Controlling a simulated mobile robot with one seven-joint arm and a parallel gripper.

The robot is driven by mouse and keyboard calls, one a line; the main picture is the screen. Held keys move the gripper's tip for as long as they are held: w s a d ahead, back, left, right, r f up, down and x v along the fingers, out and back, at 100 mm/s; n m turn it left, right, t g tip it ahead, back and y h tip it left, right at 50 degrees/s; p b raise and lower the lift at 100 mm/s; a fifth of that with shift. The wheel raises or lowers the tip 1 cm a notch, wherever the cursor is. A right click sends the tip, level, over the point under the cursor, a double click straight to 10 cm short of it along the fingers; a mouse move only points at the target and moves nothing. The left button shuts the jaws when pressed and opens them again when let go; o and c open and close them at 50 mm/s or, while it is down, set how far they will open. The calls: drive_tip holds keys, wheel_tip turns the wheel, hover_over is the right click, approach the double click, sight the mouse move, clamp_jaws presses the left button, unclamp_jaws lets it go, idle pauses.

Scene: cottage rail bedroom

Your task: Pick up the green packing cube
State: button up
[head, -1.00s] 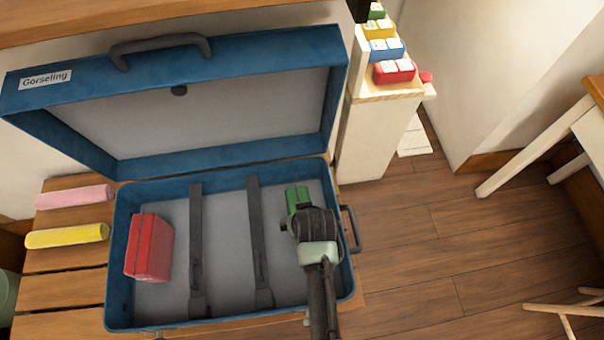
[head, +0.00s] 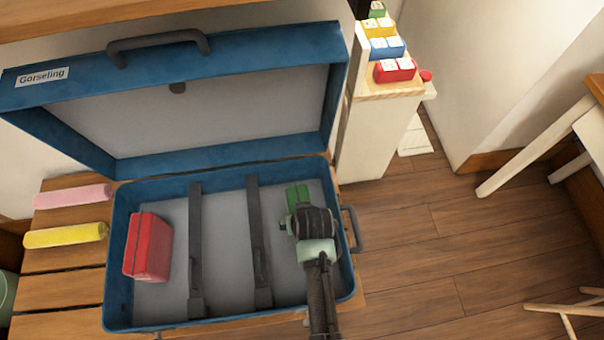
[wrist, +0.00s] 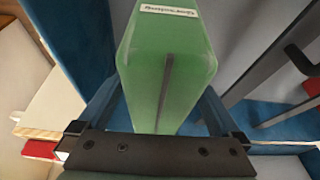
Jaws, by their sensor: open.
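The green packing cube (head: 297,194) is in the right part of the open blue suitcase (head: 122,262), partly hidden behind my gripper in the head view. In the wrist view the green cube (wrist: 168,65) fills the upper middle, upright, with a white label at its top and a dark line down its face. My gripper (head: 304,209) is over the right part of the suitcase, right at the cube. In the wrist view my gripper (wrist: 157,131) is open, with its jaws to either side of the cube's near end. I cannot tell whether they touch it.
A red packing cube (head: 150,247) lies in the suitcase's left part, with two dark straps (head: 196,245) between. The raised lid (head: 210,110) stands behind. Pink (head: 73,197) and yellow (head: 66,235) rolls lie left on the slatted bench (head: 60,288). A white shelf (head: 378,135) stands back right.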

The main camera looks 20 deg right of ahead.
clamp_jaws()
idle(0.5)
